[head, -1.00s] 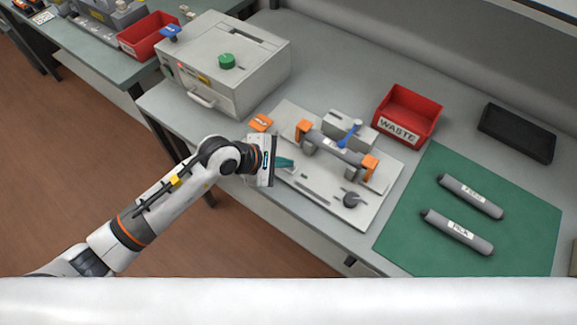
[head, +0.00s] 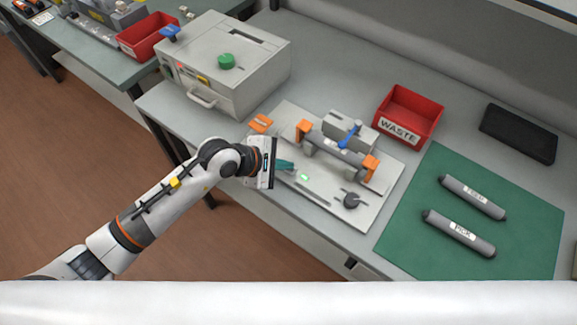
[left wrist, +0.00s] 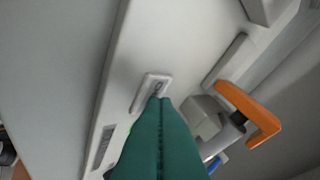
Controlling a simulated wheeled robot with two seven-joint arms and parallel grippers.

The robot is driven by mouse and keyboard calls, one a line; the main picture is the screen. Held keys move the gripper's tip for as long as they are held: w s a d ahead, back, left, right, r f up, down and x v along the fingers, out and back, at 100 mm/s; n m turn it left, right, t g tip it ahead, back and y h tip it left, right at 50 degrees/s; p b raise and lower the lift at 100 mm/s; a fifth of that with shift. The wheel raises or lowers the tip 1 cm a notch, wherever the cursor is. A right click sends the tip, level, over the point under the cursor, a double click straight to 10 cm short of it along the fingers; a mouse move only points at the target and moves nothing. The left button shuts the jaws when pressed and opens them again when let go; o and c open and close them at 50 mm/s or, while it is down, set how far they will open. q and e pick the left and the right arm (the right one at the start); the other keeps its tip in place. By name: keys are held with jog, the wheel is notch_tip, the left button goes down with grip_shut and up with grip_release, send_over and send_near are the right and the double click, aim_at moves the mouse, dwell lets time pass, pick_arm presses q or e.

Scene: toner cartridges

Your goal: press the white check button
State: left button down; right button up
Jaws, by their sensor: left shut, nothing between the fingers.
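In the left wrist view, the closed fingertips (left wrist: 160,102) overlap the button's lower end. I cannot tell whether they touch it. In the head view the button is hard to make out beside the fingers. A green light (head: 303,176) glows on the plate just right of the fingertips. My right gripper is not in view.
A grey cartridge (head: 338,149) sits in the fixture between orange clamps (head: 370,166), with a blue lever (head: 348,137) and dark knob (head: 351,201) nearby. A grey machine (head: 225,65), red waste bin (head: 408,117) and green mat (head: 420,225) with two cartridges surround the plate.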

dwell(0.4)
pick_arm(q)
jog(key=shift+r+p, duration=0.45)
jog(key=shift+r, duration=0.3)
jog(key=shift+r+p, duration=1.7)
jog(key=shift+r, duration=0.85)
